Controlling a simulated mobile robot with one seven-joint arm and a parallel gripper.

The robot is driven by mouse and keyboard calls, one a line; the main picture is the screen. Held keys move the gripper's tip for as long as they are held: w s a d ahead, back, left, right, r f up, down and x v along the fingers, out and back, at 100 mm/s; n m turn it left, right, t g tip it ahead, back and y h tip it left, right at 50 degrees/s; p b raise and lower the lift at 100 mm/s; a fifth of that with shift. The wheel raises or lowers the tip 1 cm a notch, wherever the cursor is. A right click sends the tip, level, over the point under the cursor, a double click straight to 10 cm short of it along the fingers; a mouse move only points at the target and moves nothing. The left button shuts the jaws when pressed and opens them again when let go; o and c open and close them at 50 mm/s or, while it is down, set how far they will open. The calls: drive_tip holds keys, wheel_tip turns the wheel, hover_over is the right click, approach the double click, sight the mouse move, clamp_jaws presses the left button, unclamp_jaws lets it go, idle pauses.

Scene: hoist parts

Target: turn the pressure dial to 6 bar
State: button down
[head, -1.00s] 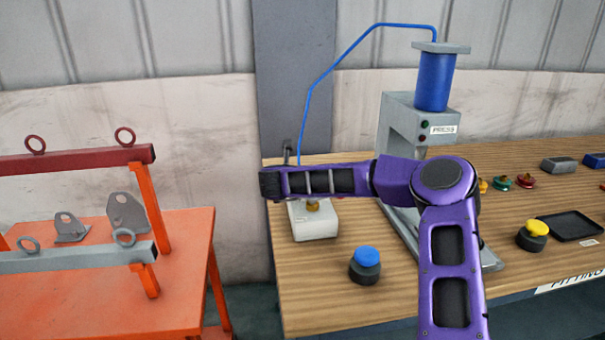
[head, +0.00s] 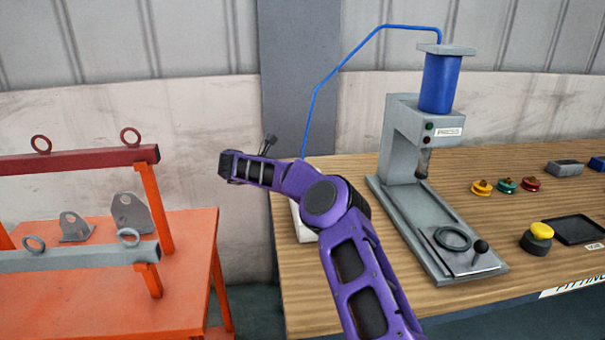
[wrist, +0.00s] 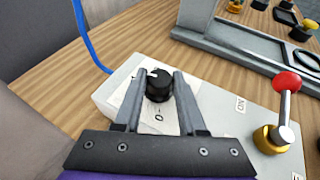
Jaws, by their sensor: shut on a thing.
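The pressure dial is a black round knob (wrist: 159,86) with a white mark at its upper left, on a pale scale plate of a white box (wrist: 228,101). A "0" shows on the plate near my side of the knob; other figures are hidden or too small to read. My gripper (wrist: 159,84) has one finger on each side of the knob and is shut on it. In the head view my purple arm covers most of the white box (head: 304,226), and the dial and fingertips are hidden there.
A red-knobbed lever (wrist: 286,84) on a brass base stands on the box, right of the dial. A blue hose (wrist: 90,38) runs beside the box. The grey press (head: 400,140) stands to the right on the wooden bench (head: 345,300). An orange table (head: 190,235) is at left.

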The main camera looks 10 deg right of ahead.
drive_tip(key=shift+f+m+g+h, duration=0.2)
drive_tip(key=shift+m+g+h, duration=0.1)
drive_tip(key=shift+m+g, duration=0.55)
idle(0.3)
drive_tip(key=shift+c, duration=2.4)
unclamp_jaws()
drive_tip(key=shift+w+d, duration=0.1)
drive_tip(key=shift+r, duration=0.1)
drive_tip(key=p+v, duration=0.7)
drive_tip(key=v, duration=0.5)
